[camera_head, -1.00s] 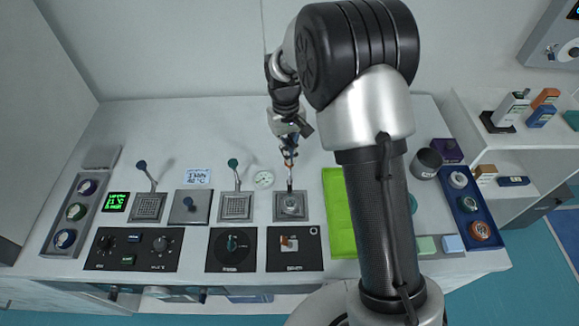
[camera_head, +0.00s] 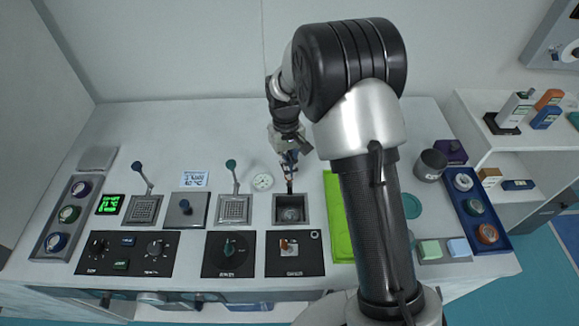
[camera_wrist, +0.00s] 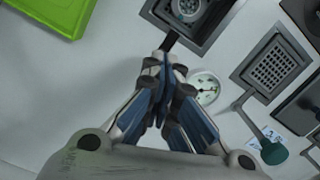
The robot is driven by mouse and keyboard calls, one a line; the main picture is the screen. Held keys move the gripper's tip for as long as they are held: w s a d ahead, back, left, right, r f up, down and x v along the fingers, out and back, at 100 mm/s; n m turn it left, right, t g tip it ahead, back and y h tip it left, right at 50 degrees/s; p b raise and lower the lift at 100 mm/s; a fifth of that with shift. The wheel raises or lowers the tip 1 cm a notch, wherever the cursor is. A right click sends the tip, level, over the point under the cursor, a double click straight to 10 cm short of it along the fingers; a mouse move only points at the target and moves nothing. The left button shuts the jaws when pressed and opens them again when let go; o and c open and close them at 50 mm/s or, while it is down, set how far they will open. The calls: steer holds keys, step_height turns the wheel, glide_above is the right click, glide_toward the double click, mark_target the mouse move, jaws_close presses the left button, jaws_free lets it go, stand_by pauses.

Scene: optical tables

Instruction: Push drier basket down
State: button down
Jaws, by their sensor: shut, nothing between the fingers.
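The drier basket (camera_head: 290,214) sits low inside a square grey well in the right part of the bench's device row. The well looks open and dark around it. In the wrist view the round basket (camera_wrist: 188,8) shows at the top edge, partly cut off. A short dark bar (camera_wrist: 170,41) runs from the well towards my fingertips. My gripper (camera_head: 289,170) is just behind the well, pointing down. In the wrist view my gripper (camera_wrist: 164,62) is shut and empty, its tips at the bar's near end; whether they touch it is unclear.
A round dial (camera_head: 262,182) stands close left of my gripper. A mesh-topped well (camera_head: 234,208) with an upright lever is further left. A green tray (camera_head: 338,225) lies to the right, partly behind my arm. A control panel (camera_head: 294,254) is in front.

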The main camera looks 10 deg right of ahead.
steer(key=shift+w+a+r+p, duration=0.1)
steer(key=shift+w+r+p, duration=0.15)
steer(key=shift+w+p, duration=0.25)
steer(key=shift+w+a+r+p, duration=0.1)
steer(key=shift+w+r+p, duration=0.1)
steer(key=shift+w+p, duration=0.25)
steer(key=shift+w+a, duration=0.1)
steer(key=shift+w, duration=0.5)
steer(key=shift+r, duration=0.1)
step_height(320, 180, up, 12)
steer(key=w, duration=0.1)
steer(key=shift+a, duration=0.1)
